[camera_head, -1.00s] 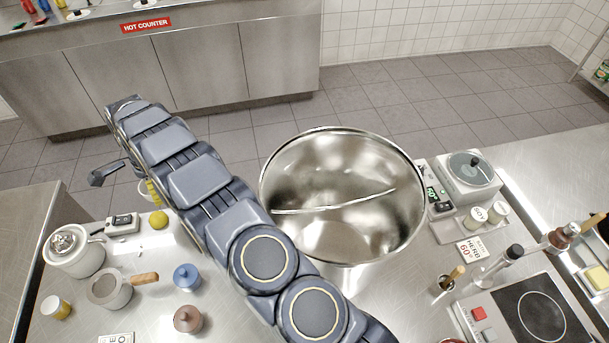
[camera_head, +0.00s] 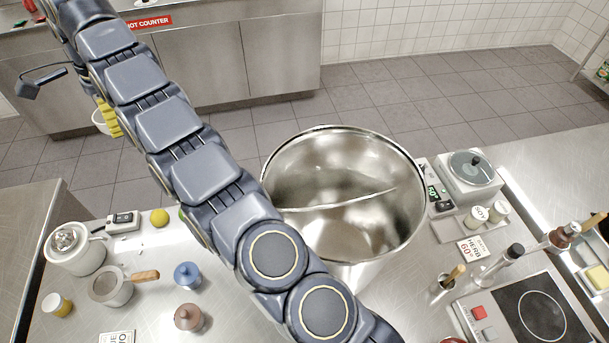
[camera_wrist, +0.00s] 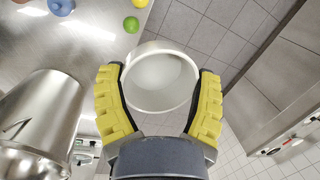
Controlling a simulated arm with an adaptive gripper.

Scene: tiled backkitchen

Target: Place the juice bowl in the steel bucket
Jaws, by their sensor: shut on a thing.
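The juice bowl is a small white round bowl (camera_wrist: 160,82), held between the yellow pads of my gripper (camera_wrist: 160,90) in the wrist view. My gripper is shut on it from both sides. In the head view part of the bowl (camera_head: 102,122) shows beside a yellow finger pad, at upper left and apart from the worktop. The steel bucket (camera_head: 398,225) is large, shiny and open at the top. It stands upright on the worktop, right of my arm, which hides part of its left side. It also shows at left in the wrist view (camera_wrist: 40,115).
A white pot (camera_head: 75,250), lemon (camera_head: 159,218), saucepan (camera_head: 112,291), blue pot (camera_head: 187,276) and brown pot (camera_head: 188,318) stand at left. A scale (camera_head: 468,178) and hob (camera_head: 540,312) are right of the bucket. Open floor separates the worktop from the hot counter (camera_head: 215,72).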

